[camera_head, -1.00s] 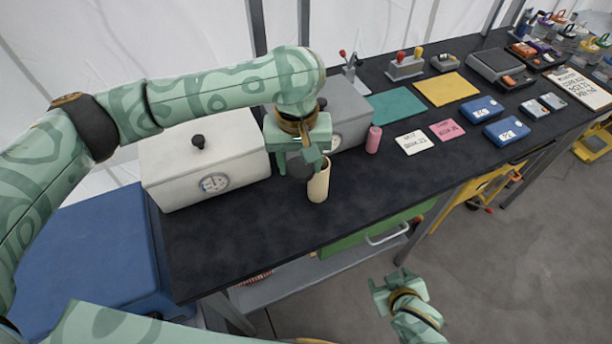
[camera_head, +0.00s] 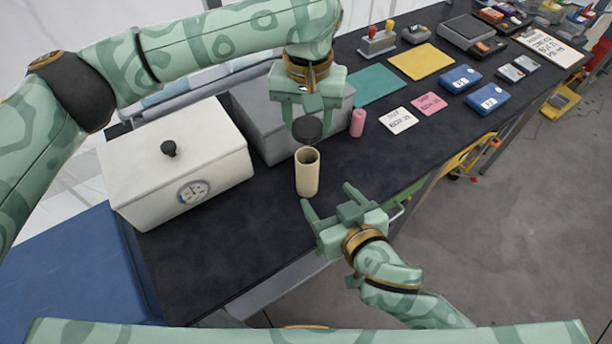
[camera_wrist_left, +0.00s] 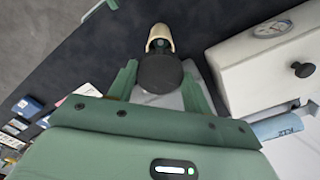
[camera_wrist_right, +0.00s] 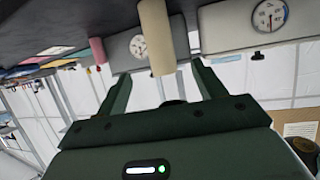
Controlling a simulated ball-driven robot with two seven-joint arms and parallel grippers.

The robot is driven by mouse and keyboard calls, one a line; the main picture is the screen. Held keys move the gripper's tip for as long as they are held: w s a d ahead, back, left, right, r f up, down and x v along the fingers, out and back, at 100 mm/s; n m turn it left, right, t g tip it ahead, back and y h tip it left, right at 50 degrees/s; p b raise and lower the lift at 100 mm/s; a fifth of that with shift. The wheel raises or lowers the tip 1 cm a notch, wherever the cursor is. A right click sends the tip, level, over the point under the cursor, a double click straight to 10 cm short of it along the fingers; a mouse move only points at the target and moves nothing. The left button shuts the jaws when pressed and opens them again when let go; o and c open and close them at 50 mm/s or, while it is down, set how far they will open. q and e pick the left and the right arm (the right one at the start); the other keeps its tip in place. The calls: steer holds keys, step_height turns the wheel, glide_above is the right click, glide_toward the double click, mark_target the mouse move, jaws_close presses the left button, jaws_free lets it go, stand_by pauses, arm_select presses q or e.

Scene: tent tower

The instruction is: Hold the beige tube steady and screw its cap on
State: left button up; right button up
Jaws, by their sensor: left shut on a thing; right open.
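The beige tube (camera_head: 307,176) stands upright and open-topped on the dark table. My left gripper (camera_head: 308,121) is shut on the dark round cap (camera_head: 307,131), which is just above and apart from the tube's mouth in the head view. In the left wrist view the cap (camera_wrist_left: 159,73) sits between the fingers, with the tube (camera_wrist_left: 160,38) beyond it. My right gripper (camera_head: 329,200) is open at the near right of the tube. In the right wrist view the tube (camera_wrist_right: 156,38) shows ahead, roughly between the spread fingers, not gripped.
A white box (camera_head: 175,165) with a knob and gauge stands left of the tube. A grey box (camera_head: 262,125) is behind it. The table is bare around the tube's left and front.

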steer(key=x, duration=1.2)
steer(key=shift+f, duration=0.15)
arm_select(q)
steer(key=shift+f, duration=0.1)
arm_select(e)
steer(key=c, duration=1.5)
arm_select(q)
glide_above(307, 149)
steer(key=s, duration=0.2)
steer(key=shift+f, duration=2.4)
arm_select(e)
steer(key=shift+o, duration=0.2)
arm_select(q)
steer(key=shift+s+f, duration=0.1)
steer(key=shift+f, duration=0.05)
steer(key=shift+f, duration=0.75)
steer(key=shift+f, duration=0.55)
arm_select(e)
jaws_close()
